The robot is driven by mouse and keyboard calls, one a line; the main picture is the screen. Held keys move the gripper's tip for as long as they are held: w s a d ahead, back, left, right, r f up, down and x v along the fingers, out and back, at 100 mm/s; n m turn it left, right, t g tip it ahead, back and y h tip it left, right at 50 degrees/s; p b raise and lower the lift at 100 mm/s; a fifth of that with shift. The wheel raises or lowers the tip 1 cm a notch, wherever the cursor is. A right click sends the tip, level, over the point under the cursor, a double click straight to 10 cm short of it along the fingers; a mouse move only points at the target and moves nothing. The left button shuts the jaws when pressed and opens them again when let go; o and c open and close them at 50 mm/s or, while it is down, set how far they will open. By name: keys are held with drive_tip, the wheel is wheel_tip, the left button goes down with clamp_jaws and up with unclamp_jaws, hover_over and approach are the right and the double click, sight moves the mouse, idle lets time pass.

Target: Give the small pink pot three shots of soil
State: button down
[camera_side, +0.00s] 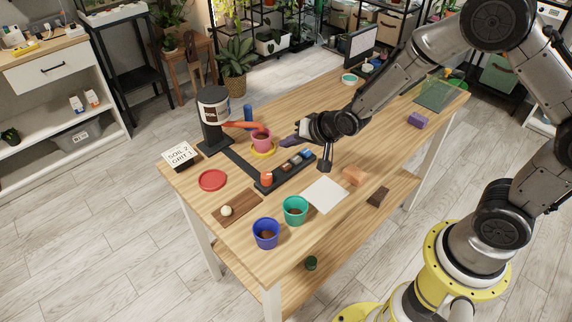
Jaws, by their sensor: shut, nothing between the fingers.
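The small pink pot (261,142) stands upright on a yellow saucer (266,153), below the end of an orange-red chute (241,125). Its inside looks dark; how much soil is in it cannot be told. The chute belongs to a dispenser (213,105), a white canister with a dark label on a black stand. A blue upright piece (248,116) shows just behind the chute.
A card (180,154) reads "SOIL 2 GRIT 1". A dark rack (266,187) holds several coloured pieces. A red saucer (212,180), a blue pot (266,233), a green pot (295,210) and a white sheet (326,195) are nearer the front. A purple block (418,120) lies right.

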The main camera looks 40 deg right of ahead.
sight(289, 168)
idle(0.4)
wheel_tip(289, 168, up, 4)
drive_tip(key=shift+f, duration=0.1)
idle(0.5)
drive_tip(key=shift+f, duration=4.4)
drive_tip(key=shift+f, duration=0.4)
